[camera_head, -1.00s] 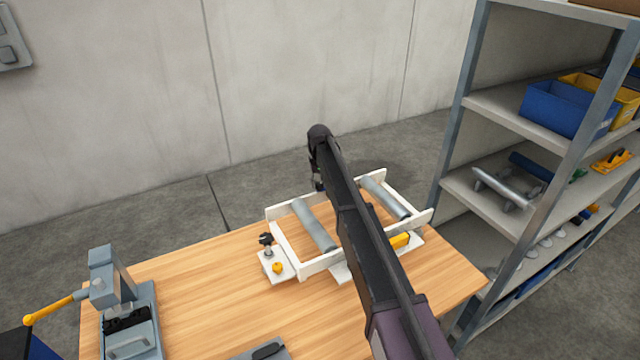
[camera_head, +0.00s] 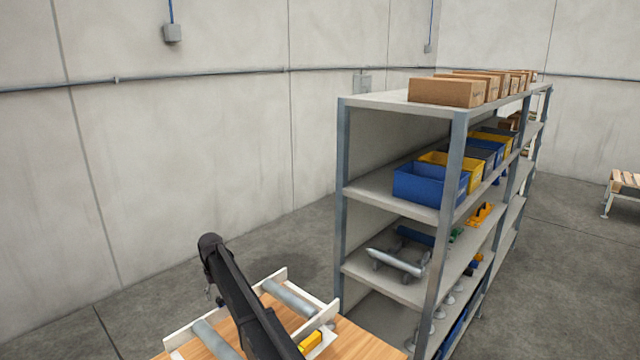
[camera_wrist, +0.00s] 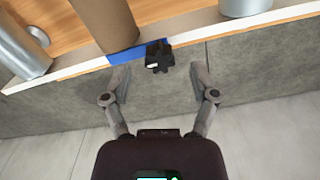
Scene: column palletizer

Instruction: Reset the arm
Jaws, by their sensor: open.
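My gripper (camera_wrist: 160,85) is open in the wrist view, its two fingers spread wide with nothing between them. It points toward the edge of the wooden table (camera_wrist: 62,30). A small black knob-like part (camera_wrist: 159,57) and a blue strip (camera_wrist: 126,57) show at that edge, near the fingertips. In the head view my dark arm reaches over the table (camera_head: 358,342) and the white roller frame (camera_head: 322,318) on it. The gripper itself is mostly hidden behind the arm there.
A grey shelf rack (camera_head: 345,200) stands to the right, close beside the table. It holds a blue bin (camera_head: 420,186), a yellow bin (camera_head: 470,172) and cardboard boxes (camera_head: 446,93). A yellow part (camera_head: 310,343) lies at the roller frame. Open floor lies beyond the table.

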